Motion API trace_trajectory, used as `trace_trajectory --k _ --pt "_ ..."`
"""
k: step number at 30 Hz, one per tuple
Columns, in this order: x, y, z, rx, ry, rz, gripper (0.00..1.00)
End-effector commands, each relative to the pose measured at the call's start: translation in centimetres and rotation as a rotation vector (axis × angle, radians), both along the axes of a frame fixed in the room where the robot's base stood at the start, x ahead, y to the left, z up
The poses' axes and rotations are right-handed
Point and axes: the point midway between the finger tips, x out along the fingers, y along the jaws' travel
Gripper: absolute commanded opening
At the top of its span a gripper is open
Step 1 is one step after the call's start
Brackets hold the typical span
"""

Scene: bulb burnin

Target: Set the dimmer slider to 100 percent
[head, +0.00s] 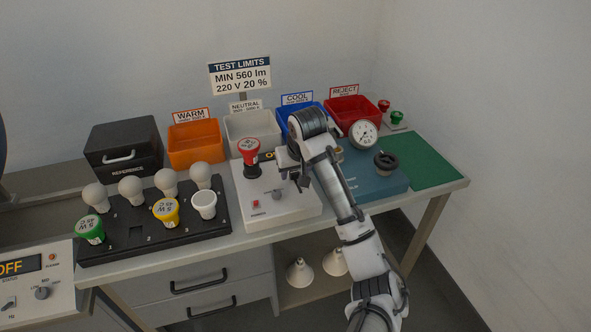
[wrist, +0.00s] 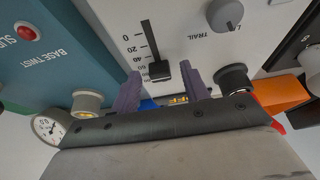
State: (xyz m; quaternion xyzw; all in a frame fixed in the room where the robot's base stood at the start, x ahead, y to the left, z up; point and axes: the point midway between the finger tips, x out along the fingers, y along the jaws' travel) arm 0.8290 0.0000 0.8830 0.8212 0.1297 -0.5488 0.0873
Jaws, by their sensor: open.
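The dimmer slider's black knob (wrist: 160,71) sits in a dark vertical slot on the white test panel (wrist: 185,45) in the wrist view. The printed scale beside it shows 0 at the top, then 20 and 40 downward. The knob is below the 40 mark, and its exact reading is hard to tell. The lower scale is partly hidden by a finger. My gripper (wrist: 162,74) is open, with one purple finger on each side of the knob in the picture. I cannot tell whether either touches it. In the head view my gripper (head: 296,172) is over the white panel and hides the slider.
On the panel are a grey TRAIL knob (wrist: 225,14) and a red switch (head: 256,204). A red-based bulb (head: 249,152) stands at its back left. The teal box (head: 385,183) with a gauge is to the right, the black bulb tray (head: 135,235) to the left.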

Motion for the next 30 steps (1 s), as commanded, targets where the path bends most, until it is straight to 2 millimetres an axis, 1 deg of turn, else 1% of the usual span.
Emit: trace_trajectory --k 2,5,12,13,20,27,30 --pt "0.0 0.0 0.0 0.0 0.0 0.0 0.45" --pt "0.0 0.0 0.0 0.0 0.0 0.0 0.34" --pt "0.0 0.0 0.0 0.001 0.0 0.0 0.02" --pt "0.0 0.0 0.0 0.001 0.0 0.0 0.0" --pt "0.3 0.1 0.2 0.001 0.0 0.0 0.0" --pt "2.9 1.0 0.2 0.002 0.002 0.0 0.0" --pt "3.4 1.1 0.1 0.001 0.0 0.0 0.0"
